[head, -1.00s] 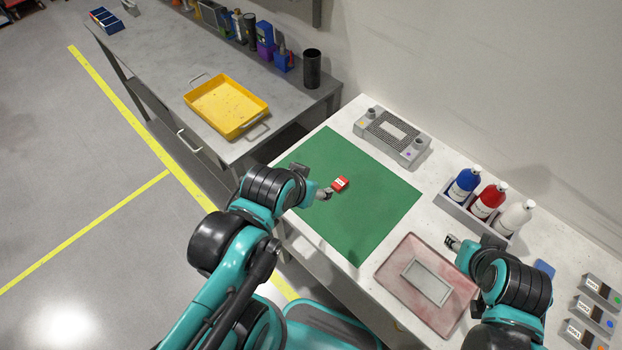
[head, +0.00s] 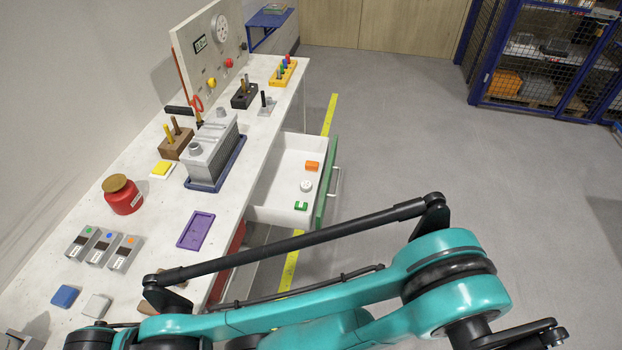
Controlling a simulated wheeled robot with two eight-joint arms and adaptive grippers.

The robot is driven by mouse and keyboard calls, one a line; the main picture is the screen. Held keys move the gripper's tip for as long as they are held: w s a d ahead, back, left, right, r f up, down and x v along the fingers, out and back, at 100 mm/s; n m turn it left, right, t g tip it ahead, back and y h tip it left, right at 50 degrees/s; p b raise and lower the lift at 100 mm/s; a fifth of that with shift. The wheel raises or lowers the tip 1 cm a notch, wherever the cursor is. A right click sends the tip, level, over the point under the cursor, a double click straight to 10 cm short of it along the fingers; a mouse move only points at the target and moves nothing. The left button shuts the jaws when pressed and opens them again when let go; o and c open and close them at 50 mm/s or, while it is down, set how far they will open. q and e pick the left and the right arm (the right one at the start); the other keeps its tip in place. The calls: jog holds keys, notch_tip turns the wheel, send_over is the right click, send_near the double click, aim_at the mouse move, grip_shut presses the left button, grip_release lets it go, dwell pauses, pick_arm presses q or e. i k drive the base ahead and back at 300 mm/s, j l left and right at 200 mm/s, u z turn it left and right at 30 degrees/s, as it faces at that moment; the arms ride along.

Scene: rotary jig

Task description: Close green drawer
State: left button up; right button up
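The green drawer (head: 326,187) stands pulled out from the white workbench, its green front facing right with a metal handle (head: 337,182) on it. Inside its white tray lie an orange block (head: 312,166), a round white piece (head: 306,186) and a small green piece (head: 300,206). A teal arm of mine crosses the lower part of the head view, in front of and below the drawer. Neither gripper's fingertips can be seen.
The workbench (head: 152,212) holds a grey finned block, a red jar (head: 122,195), a purple tray (head: 196,230) and small grey boxes. A red drawer front (head: 232,262) shows below. Open floor (head: 420,130) lies right of the drawer.

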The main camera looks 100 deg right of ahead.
aim_at(273, 197)
jog(key=k+l+z, duration=0.1)
jog(key=z, duration=0.3)
jog(key=k+l+z, duration=0.2)
jog(key=z, duration=0.2)
jog(key=k+l+z, duration=0.15)
jog(key=z, duration=2.2)
jog(key=i+l, duration=0.2)
jog(key=i, duration=0.15)
jog(key=i+l+u, duration=0.1)
jog(key=i, duration=0.3)
jog(key=l, duration=0.1)
